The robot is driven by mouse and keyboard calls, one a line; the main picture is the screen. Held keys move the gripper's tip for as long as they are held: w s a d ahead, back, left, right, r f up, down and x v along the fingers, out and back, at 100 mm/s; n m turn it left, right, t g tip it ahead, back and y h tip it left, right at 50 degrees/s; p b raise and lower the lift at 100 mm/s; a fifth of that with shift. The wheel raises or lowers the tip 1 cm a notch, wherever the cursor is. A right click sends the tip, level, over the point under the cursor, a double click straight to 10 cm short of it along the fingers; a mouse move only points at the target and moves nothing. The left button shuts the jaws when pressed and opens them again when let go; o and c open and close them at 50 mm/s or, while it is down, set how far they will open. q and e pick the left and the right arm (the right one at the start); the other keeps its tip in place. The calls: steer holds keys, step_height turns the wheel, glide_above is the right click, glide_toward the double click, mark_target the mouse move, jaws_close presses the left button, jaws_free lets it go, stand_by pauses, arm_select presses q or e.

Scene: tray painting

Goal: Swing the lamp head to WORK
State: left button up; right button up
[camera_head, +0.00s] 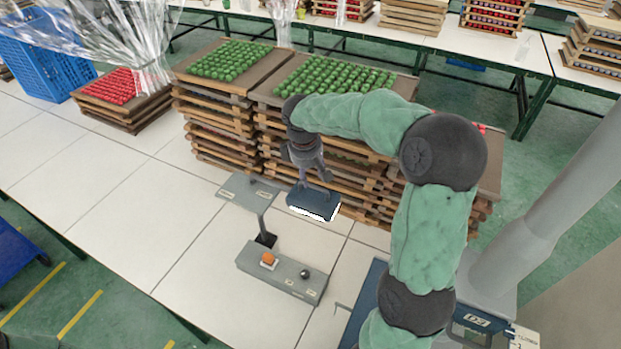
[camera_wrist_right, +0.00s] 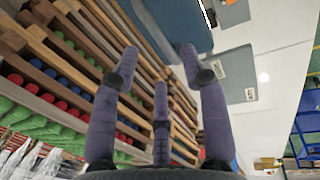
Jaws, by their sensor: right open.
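The lamp head (camera_head: 312,205) is a dark blue flat block with a bright white lower edge. It sits right of the grey labelled plate (camera_head: 240,190) on top of the dark post (camera_head: 264,228). The post rises from a grey base box (camera_head: 262,278) with an orange switch (camera_head: 268,259) and a black knob (camera_head: 305,274). My right gripper (camera_head: 314,183) is open, its fingers pointing down at the lamp head; I cannot tell whether they touch. In the right wrist view the lamp head (camera_wrist_right: 172,22) lies just beyond the fingertips (camera_wrist_right: 160,62). The label words are unreadable. My left gripper is out of view.
Stacks of wooden trays (camera_head: 212,125) with green balls stand close behind the lamp. A tray stack with red balls (camera_head: 120,98) and a blue crate (camera_head: 45,55) are at the back left. The white table (camera_head: 130,215) is clear left of the lamp.

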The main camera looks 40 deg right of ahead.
steer(key=shift+w+d+f, duration=0.1)
steer(key=shift+d+f, duration=0.05)
steer(key=shift+f, duration=0.75)
steer(key=shift+w+d+f, duration=0.1)
steer(key=shift+f, duration=0.8)
jaws_close()
